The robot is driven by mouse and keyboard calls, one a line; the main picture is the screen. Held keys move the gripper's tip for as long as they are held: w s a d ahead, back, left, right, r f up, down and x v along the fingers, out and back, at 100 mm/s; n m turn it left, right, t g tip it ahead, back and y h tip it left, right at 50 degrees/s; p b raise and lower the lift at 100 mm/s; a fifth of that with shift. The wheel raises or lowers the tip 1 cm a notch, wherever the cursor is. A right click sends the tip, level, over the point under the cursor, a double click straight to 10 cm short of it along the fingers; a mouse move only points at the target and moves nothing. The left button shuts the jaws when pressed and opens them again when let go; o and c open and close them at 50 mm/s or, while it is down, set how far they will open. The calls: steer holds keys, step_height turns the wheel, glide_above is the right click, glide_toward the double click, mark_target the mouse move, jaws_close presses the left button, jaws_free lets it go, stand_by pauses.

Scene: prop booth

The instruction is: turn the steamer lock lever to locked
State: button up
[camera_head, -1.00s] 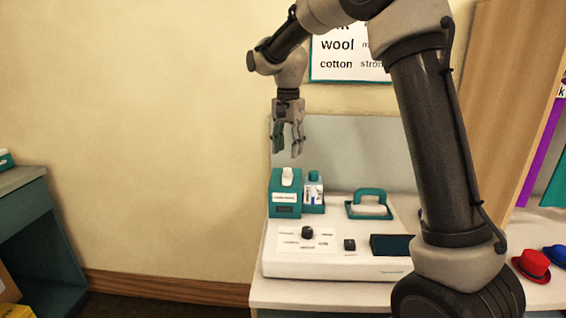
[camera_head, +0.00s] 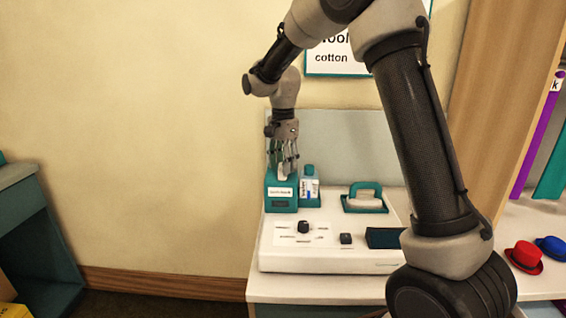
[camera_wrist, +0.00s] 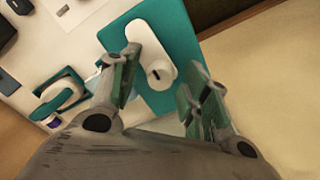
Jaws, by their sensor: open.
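The lock lever is a white rounded bar on top of a teal box (camera_head: 281,204) with a white label. The lever (camera_wrist: 145,42) lies along the box top in the wrist view, with a dark slotted spot near its lower end. In the head view the fingers partly cover it. My gripper (camera_head: 283,166) points down just above the box. In the wrist view my open gripper (camera_wrist: 165,70) has its fingers to either side of the lever's near end. I cannot tell whether any finger touches it. The label is too small to read.
A labelled bottle (camera_head: 309,186) stands close to the right of the box. A teal-handled iron-like piece (camera_head: 364,198) sits farther right. The white console (camera_head: 325,261) in front carries a black knob (camera_head: 303,227). Red (camera_head: 524,256) and blue hats lie at right. A wall stands behind.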

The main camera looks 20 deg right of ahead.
jaws_close()
steer(key=shift+n, duration=0.3)
steer(key=n, duration=0.3)
steer(key=shift+n, duration=0.4)
steer(key=n, duration=0.9)
steer(key=shift+r, duration=0.1)
steer(key=shift+n, duration=2.2)
